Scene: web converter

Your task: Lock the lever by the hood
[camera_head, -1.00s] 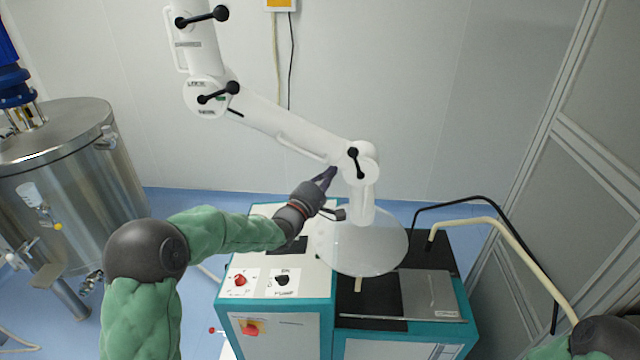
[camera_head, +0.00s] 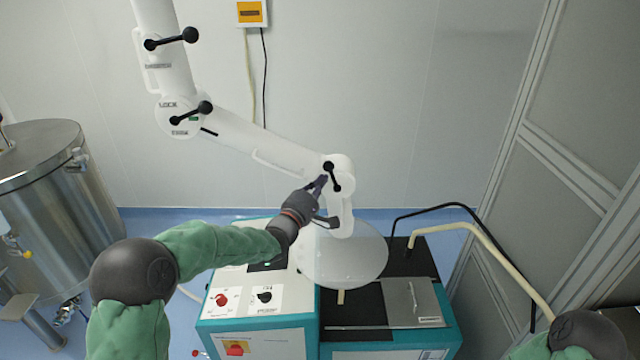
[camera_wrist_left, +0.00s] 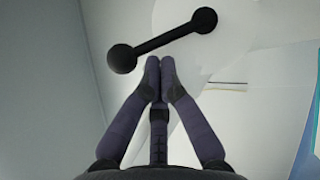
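The clear round hood (camera_head: 345,262) hangs at the end of the white jointed extraction arm. The black lever (camera_head: 333,177), a bar with a ball at each end, sits on the white joint just above the hood and stands steep, tilted slightly. It also shows in the left wrist view (camera_wrist_left: 163,40), slanting up to the right just beyond the fingertips. My left gripper (camera_head: 321,184) is beside the lever's left side in the head view. In the wrist view its fingertips (camera_wrist_left: 160,64) are together with nothing between them; I cannot tell if they touch the lever. My right gripper is out of view.
Two more black levers (camera_head: 172,39) (camera_head: 191,113) sit higher on the white arm. The teal and white machine (camera_head: 265,325) stands below with a red knob (camera_head: 221,299). A steel tank (camera_head: 60,190) is at left; a grey framed wall is at right.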

